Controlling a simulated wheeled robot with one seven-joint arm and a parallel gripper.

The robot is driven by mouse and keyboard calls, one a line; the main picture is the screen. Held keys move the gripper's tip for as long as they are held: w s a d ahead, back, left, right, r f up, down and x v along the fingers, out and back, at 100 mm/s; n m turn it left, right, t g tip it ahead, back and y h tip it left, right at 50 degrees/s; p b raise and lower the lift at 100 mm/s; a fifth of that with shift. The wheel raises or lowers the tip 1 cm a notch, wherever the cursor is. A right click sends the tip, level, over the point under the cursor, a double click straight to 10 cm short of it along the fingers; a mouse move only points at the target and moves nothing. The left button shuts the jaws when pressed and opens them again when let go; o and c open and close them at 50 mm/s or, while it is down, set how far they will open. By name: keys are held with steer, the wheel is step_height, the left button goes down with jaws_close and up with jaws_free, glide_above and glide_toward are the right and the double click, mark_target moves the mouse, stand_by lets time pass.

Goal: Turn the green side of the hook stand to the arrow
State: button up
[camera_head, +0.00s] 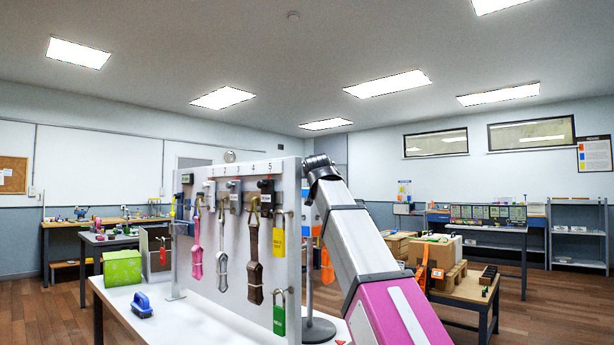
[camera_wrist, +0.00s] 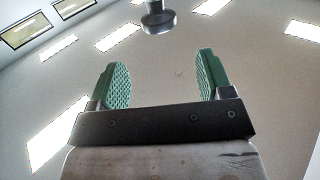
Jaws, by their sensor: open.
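The hook stand (camera_head: 320,331) is partly visible in the head view, behind the right end of the white strap panel. Its round grey base and part of a thin pole show on the white table. The panel and my arm hide much of it. No green side of it can be made out. A small red shape at the table's bottom edge may be part of the arrow, but I cannot tell. My gripper (camera_wrist: 162,80) is open and empty in the wrist view, with green textured finger pads set wide apart and the ceiling behind them. It cannot be made out in the head view.
The upright white panel (camera_head: 240,150) holds several hooks with straps, a yellow tag and a green padlock-shaped tag (camera_head: 279,318). A green box (camera_head: 122,267) and a blue brush (camera_head: 141,304) are on the left. Cardboard boxes (camera_head: 440,251) stand on a table at right.

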steer(key=w, duration=0.6)
steer(key=w+a, duration=0.1)
steer(key=w, duration=0.3)
steer(key=shift+a, duration=0.1)
steer(key=c, duration=1.2)
